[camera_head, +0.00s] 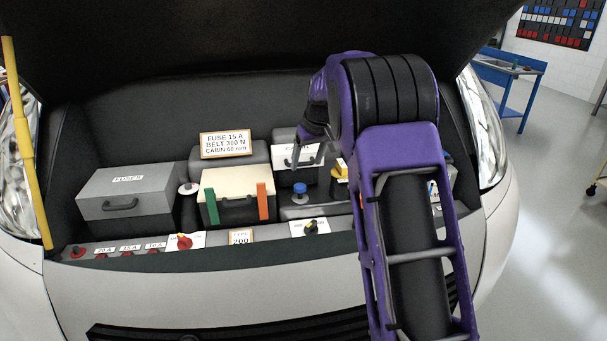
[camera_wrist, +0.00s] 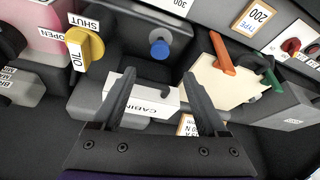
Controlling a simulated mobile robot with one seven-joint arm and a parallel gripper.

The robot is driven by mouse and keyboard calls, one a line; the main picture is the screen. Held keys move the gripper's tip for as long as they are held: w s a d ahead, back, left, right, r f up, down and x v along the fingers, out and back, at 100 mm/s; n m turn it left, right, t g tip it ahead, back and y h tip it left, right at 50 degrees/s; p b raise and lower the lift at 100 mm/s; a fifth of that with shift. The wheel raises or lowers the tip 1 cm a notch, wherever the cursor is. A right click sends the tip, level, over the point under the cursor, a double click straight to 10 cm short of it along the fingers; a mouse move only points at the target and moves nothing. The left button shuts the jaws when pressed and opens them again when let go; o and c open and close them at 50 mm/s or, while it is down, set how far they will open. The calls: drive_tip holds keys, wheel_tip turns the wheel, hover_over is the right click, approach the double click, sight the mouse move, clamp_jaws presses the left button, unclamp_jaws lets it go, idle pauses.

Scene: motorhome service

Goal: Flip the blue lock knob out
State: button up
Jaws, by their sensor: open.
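The blue lock knob (camera_head: 299,188) stands on a dark housing in the middle of the engine bay. In the wrist view the blue knob (camera_wrist: 159,48) is a short round knob in the upper middle, with a dark housing around it. My gripper (camera_wrist: 160,76) is open and empty, its two dark fingers spread. The knob shows beyond and between the fingertips, apart from them. In the head view my gripper (camera_head: 312,146) hangs above and behind the knob, over the white-labelled cabin box (camera_head: 289,159).
A yellow oil knob (camera_wrist: 85,47) marked SHUT and OPEN is left of the blue knob in the wrist view. A cream box (camera_head: 235,186) with a green clip (camera_head: 211,206) and an orange clip (camera_head: 262,201) stands beside it. A grey fuse box (camera_head: 126,190) is at far left.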

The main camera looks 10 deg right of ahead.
drive_tip(key=v, duration=0.7)
drive_tip(key=shift+r, duration=0.3)
drive_tip(key=shift+s, duration=0.15)
